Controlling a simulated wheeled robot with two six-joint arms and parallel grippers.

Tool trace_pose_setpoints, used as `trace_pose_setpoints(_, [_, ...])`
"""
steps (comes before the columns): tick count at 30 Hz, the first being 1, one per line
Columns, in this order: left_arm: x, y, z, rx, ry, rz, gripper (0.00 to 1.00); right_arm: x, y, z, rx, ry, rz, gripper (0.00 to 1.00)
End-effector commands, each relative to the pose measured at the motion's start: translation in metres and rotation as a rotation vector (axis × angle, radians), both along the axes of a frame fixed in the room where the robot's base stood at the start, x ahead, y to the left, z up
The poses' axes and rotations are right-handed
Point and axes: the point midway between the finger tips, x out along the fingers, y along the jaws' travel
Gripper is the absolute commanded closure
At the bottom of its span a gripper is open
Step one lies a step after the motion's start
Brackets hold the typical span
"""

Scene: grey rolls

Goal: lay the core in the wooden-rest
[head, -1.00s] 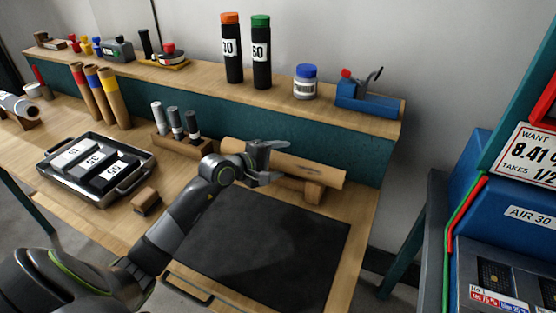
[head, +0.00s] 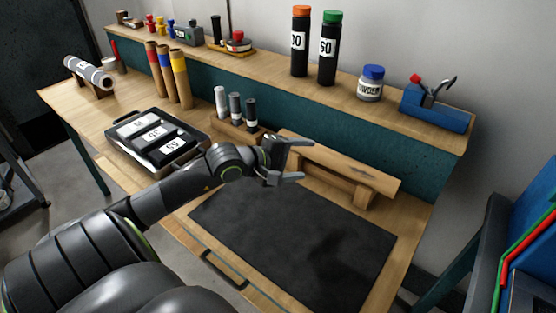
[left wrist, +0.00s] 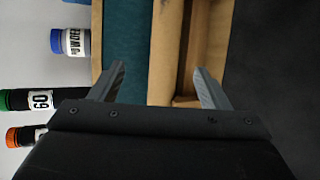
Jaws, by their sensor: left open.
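A plain brown tube, which looks like the core (head: 345,163), lies lengthwise at the back of the bench below the teal ledge. The wooden-rest (head: 358,193) shows low along its near side, partly hidden by my gripper. I cannot tell whether the tube sits in it or only against it. My left gripper (head: 305,160) is open and empty, in front of the tube's left half. My right gripper is not in view.
A black mat (head: 300,245) covers the front of the bench. A tray of labelled rolls (head: 160,135), upright banded tubes (head: 168,75) and a small marker block (head: 235,130) stand to the left. Bottles, a powder jar (head: 371,83) and a blue tool (head: 437,107) line the ledge.

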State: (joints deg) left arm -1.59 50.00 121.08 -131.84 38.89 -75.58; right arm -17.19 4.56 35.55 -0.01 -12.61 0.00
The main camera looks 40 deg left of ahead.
Motion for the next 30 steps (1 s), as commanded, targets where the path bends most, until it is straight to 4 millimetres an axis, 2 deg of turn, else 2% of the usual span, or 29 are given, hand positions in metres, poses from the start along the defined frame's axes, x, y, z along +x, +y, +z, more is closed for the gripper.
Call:
trace_pose_setpoints(9, [-0.037,0.014,0.016,0.005,0.005,0.0,0.3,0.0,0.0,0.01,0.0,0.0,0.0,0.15])
trace_pose_setpoints(15, [-0.051,0.02,0.022,0.003,0.001,0.001,0.3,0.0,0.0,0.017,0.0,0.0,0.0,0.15])
trace_pose_setpoints(30, [-0.056,0.02,0.023,-0.001,0.0,-0.002,0.3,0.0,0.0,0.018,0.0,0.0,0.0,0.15])
